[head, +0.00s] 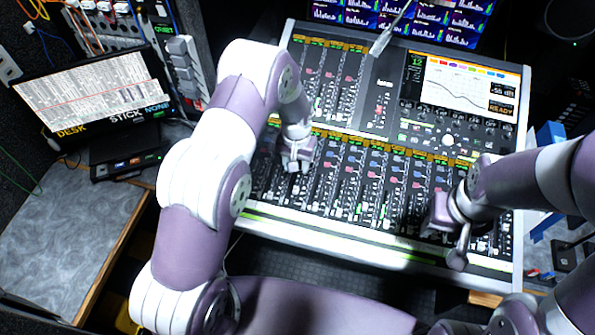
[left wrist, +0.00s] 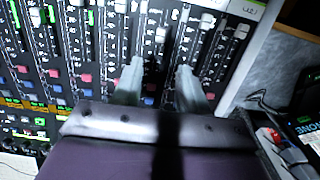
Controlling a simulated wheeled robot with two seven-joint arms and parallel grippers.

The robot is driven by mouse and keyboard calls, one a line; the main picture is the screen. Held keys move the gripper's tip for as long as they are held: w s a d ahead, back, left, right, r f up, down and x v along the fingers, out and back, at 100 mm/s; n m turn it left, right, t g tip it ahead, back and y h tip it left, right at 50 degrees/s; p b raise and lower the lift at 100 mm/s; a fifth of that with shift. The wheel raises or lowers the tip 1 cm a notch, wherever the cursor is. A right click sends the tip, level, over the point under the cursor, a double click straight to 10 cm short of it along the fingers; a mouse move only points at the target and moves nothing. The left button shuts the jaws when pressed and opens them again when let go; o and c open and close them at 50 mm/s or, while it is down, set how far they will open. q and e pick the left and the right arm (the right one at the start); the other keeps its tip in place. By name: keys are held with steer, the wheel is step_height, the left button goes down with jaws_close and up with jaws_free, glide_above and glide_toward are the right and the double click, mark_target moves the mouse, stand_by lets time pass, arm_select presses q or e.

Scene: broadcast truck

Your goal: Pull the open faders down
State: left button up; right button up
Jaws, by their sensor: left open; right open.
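The mixing console (head: 350,250) has a lower bank of fader strips with small caps at differing heights. My left gripper (head: 297,163) is over the left end of that bank. In the left wrist view its two fingers (left wrist: 158,80) are apart, pointing at the fader strips, with a strip between them. A pale fader cap (left wrist: 160,35) lies just beyond the fingertips. Other pale caps (left wrist: 206,22) show beside it. I cannot tell whether a finger touches any cap. My right gripper (head: 447,232) is open over the right part of the lower bank and hides some strips.
A console screen (head: 455,85) shows a curve at the upper right. A tilted monitor (head: 95,90) stands on the grey desk (head: 60,235) at left, with a black box (head: 125,162) below it. A thin pale rod (head: 388,35) hangs over the console's top edge.

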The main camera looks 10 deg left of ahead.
mark_target(296, 187)
arm_select(q)
steer(key=f, duration=0.2)
steer(key=s+f+p, duration=0.1)
steer(key=shift+f, duration=0.4)
steer(key=f+p, duration=0.1)
steer(key=f, duration=0.1)
steer(key=w+f, duration=0.1)
steer(key=f, duration=0.2)
steer(key=shift+f+p, duration=0.35)
steer(key=shift+f, duration=0.35)
steer(key=shift+s, duration=0.25)
steer(key=shift+w+f, duration=0.15)
jaws_close()
steer(key=shift+s+f+p, duration=0.1)
steer(key=shift+s+p, duration=0.35)
steer(key=shift+s, duration=1.4)
steer(key=shift+s+f, duration=0.15)
steer(key=shift+f, duration=0.05)
arm_select(e)
step_height(296, 187, up, 4)
steer(key=shift+r, duration=0.1)
